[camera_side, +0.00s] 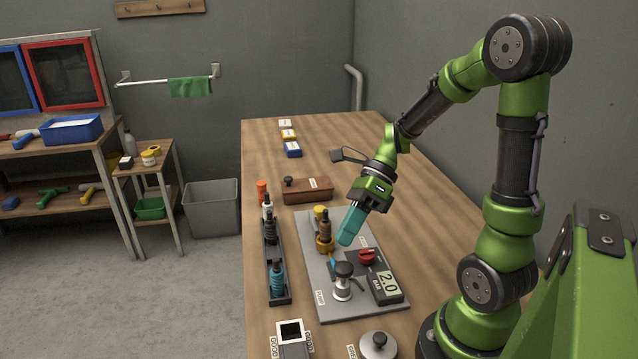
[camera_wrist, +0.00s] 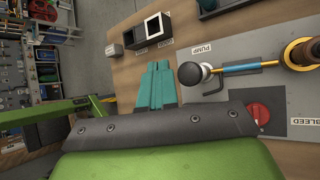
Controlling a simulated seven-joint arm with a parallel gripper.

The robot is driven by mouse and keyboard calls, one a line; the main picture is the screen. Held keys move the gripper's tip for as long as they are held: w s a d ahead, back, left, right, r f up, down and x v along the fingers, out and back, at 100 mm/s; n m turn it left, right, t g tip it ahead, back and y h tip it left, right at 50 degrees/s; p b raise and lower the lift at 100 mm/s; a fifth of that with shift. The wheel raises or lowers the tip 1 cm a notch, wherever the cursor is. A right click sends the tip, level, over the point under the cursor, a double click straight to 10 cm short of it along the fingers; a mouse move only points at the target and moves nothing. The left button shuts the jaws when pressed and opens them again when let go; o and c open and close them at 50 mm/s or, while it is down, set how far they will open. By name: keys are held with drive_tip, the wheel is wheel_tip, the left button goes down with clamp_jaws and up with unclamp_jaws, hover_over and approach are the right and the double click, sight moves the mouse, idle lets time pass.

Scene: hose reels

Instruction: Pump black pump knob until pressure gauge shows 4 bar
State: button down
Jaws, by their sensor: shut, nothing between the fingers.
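The black pump knob (camera_side: 344,269) tops a silver pump on the front part of a grey plate (camera_side: 330,310). It also shows in the wrist view (camera_wrist: 189,74), right of my fingers, beside the PUMP label. The pressure gauge (camera_side: 386,286) is a dark box right of the pump and reads 2.0 BAR. My gripper (camera_side: 344,240) has teal fingers, shut and empty. It hangs above the plate, behind and above the knob in the side view, apart from it. In the wrist view the fingers (camera_wrist: 159,66) lie together. How far the knob is pressed down I cannot tell.
A red knob (camera_side: 367,257) sits beside the gauge; the wrist view shows a BLEED label near it. A brass fitting (camera_side: 324,243) stands on the plate. A dark rack (camera_side: 277,290) with several bottle-like parts is to the left. A hollow box (camera_side: 291,335) stands in front.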

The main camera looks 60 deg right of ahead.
sight(342, 266)
drive_tip(key=shift+f, duration=1.9)
drive_tip(key=shift+f, duration=0.1)
idle(0.5)
drive_tip(key=shift+f, duration=0.3)
drive_tip(key=shift+f, duration=1.25)
idle(1.1)
drive_tip(key=shift+r, duration=1.7)
drive_tip(key=shift+r, duration=2.5)
